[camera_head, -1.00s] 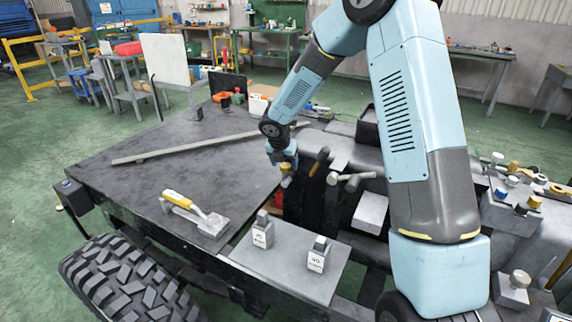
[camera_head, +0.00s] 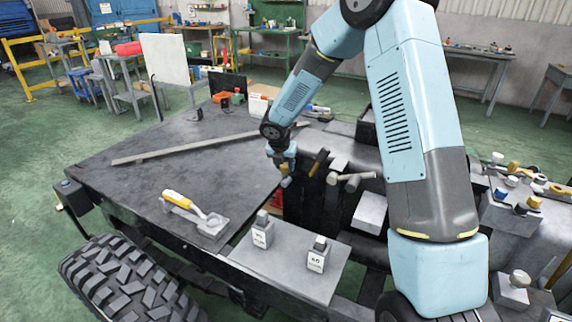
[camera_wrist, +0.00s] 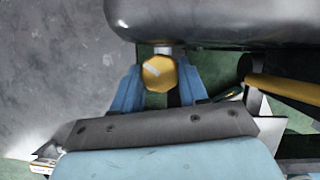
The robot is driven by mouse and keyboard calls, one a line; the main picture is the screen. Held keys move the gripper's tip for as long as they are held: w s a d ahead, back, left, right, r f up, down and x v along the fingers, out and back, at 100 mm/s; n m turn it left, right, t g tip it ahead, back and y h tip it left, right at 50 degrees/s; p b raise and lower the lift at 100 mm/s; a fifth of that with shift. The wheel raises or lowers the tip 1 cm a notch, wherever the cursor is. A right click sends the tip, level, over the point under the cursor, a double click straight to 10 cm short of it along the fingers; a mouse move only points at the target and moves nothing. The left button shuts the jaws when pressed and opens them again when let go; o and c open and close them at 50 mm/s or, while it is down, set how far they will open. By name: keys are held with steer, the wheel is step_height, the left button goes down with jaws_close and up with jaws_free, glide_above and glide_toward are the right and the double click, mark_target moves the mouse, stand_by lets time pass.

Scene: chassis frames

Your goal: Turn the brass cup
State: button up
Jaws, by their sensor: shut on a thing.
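The brass cup (camera_wrist: 159,73) shows in the wrist view as a yellow, faceted round piece with a pale streak on its face. It sits at the end of a short silver stem (camera_wrist: 163,49) by a big dark metal cylinder. My gripper (camera_wrist: 160,88) has its blue fingers on either side of the cup and is shut on it. In the head view my gripper (camera_head: 284,164) reaches down at the right edge of the dark bench top. The cup (camera_head: 285,169) is small there and partly hidden by the fingers.
A yellow-handled bar (camera_wrist: 285,89) lies close on the right in the wrist view. In the head view, a T-shaped handle (camera_head: 352,179) stands right of my gripper. Two tagged blocks (camera_head: 262,232) (camera_head: 318,256) stand on the grey plate in front.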

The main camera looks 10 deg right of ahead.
steer(key=shift+d, duration=0.25)
steer(key=shift+c, duration=0.2)
steer(key=shift+a, duration=0.15)
steer(key=shift+m, duration=0.3)
steer(key=shift+a+m+h, duration=0.1)
steer(key=shift+m+h, duration=0.3)
steer(key=shift+m, duration=0.1)
steer(key=shift+w+m+g+h, duration=0.1)
steer(key=shift+m+g+h, duration=0.2)
steer(key=shift+m, duration=0.8)
steer(key=shift+m+g+h, duration=0.3)
steer(key=shift+m, duration=0.8)
steer(key=o, duration=1.1)
steer(key=shift+c, duration=0.2)
steer(key=shift+a, duration=0.1)
